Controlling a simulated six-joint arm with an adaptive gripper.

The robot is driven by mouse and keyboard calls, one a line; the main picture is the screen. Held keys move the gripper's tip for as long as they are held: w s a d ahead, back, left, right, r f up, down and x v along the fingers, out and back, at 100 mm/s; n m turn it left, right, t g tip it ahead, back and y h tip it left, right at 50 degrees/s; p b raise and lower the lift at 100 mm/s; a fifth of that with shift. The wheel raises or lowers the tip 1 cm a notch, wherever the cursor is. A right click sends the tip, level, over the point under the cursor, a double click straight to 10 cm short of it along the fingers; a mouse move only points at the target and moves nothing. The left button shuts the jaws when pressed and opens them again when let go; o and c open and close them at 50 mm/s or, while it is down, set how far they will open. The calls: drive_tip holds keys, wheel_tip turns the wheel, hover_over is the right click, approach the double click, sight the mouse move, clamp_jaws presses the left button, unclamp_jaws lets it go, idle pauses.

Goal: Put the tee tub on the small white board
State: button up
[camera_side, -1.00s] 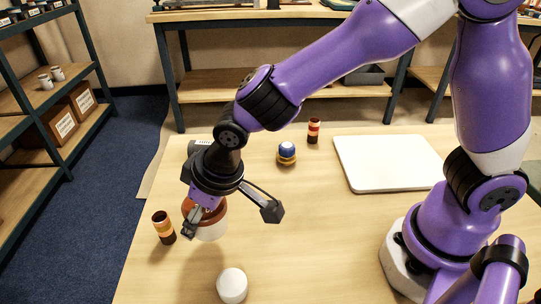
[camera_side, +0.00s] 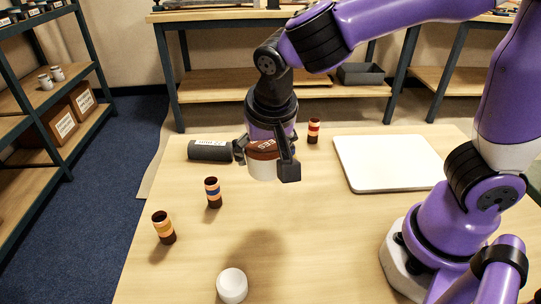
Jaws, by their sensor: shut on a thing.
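My gripper (camera_side: 268,162) is shut on a white tub with a brown lid (camera_side: 260,168), which bears a small pale label. It holds the tub above the table, with a shadow on the wood below.
A dark cylinder (camera_side: 209,150) lies left of my gripper. Brown banded cylinders stand at the left (camera_side: 164,227), nearer the middle (camera_side: 213,192), and at the back (camera_side: 314,131). A white cup-like piece (camera_side: 232,286) stands at the front. The table's middle front is clear.

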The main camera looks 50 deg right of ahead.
drive_tip(key=s+d+m+g+h, duration=0.25)
drive_tip(key=d+m, duration=0.75)
drive_tip(key=d, duration=0.5)
drive_tip(key=m+g, duration=0.3)
drive_tip(key=m, duration=0.3)
approach(398, 155)
drive_tip(key=shift+s+d+f+y, duration=0.15)
drive_tip(key=shift+s+d+f, duration=0.1)
drive_tip(key=shift+d, duration=0.2)
drive_tip(key=shift+s+d+f+y, duration=0.15)
drive_tip(key=shift+s+d, duration=0.1)
drive_tip(key=shift+d, duration=0.25)
drive_tip(key=shift+s+d+f, duration=0.1)
drive_tip(key=shift+d+f, duration=0.05)
drive_tip(key=shift+d, duration=0.1)
drive_tip(key=shift+d+f, duration=0.1)
drive_tip(key=shift+f, duration=1.9)
drive_tip(key=shift+f, duration=0.1)
drive_tip(key=o, duration=1.3)
